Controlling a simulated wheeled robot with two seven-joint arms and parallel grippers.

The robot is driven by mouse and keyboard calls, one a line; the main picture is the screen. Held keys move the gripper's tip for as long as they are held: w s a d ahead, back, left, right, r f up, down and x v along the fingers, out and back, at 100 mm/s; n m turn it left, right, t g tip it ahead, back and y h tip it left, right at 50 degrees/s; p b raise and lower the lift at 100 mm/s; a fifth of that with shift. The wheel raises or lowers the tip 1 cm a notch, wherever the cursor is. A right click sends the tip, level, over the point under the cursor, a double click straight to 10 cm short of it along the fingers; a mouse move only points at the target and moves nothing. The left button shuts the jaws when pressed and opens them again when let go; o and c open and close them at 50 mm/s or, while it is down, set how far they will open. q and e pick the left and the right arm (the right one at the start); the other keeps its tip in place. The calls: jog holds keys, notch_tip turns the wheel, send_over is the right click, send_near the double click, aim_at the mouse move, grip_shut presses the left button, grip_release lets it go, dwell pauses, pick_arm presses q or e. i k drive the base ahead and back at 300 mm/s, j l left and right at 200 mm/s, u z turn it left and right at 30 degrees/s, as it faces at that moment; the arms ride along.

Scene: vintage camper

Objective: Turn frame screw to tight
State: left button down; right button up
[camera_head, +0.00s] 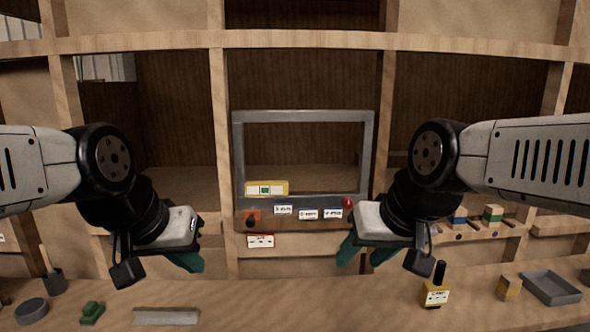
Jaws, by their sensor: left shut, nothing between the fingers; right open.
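A grey rectangular frame (304,116) stands upright in the middle bay of the wooden shelving. A dark knob (251,222) on an orange plate sits at its lower left and looks like the frame screw; its turn position is too small to read. A red ball-shaped knob (348,203) is at the lower right, beside my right gripper. My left gripper (186,262) is shut and empty, left of and below the dark knob, apart from it. My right gripper (366,254) is open and empty, below the frame's right corner, with teal fingers pointing down.
Small white labels (308,214) line the frame's lower edge, and a yellow gauge-like strip (267,188) sits above them. The counter holds a yellow bottle (435,294), a grey tray (551,288), a green block (92,313) and a grey bar (166,316). The counter's middle is clear.

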aim_at(348, 203)
jog(key=l+z, duration=0.15)
jog(key=z, duration=0.35)
jog(key=l+u, duration=0.1)
jog(key=u, duration=0.6)
jog(key=l+u, duration=0.75)
jog(key=l, duration=0.2)
jog(key=k+l+u, duration=0.15)
jog(key=l+u, duration=0.2)
jog(key=k+l, duration=0.1)
jog(key=l, duration=0.25)
jog(key=k+l, duration=0.1)
jog(key=l, duration=0.25)
jog(key=k+l+u, duration=0.1)
jog(key=l, duration=0.25)
jog(key=k+l, duration=0.1)
jog(key=l, duration=0.3)
jog(key=k+l, duration=0.15)
jog(key=l, duration=0.15)
jog(key=k+l+u, duration=0.1)
jog(key=l, duration=0.3)
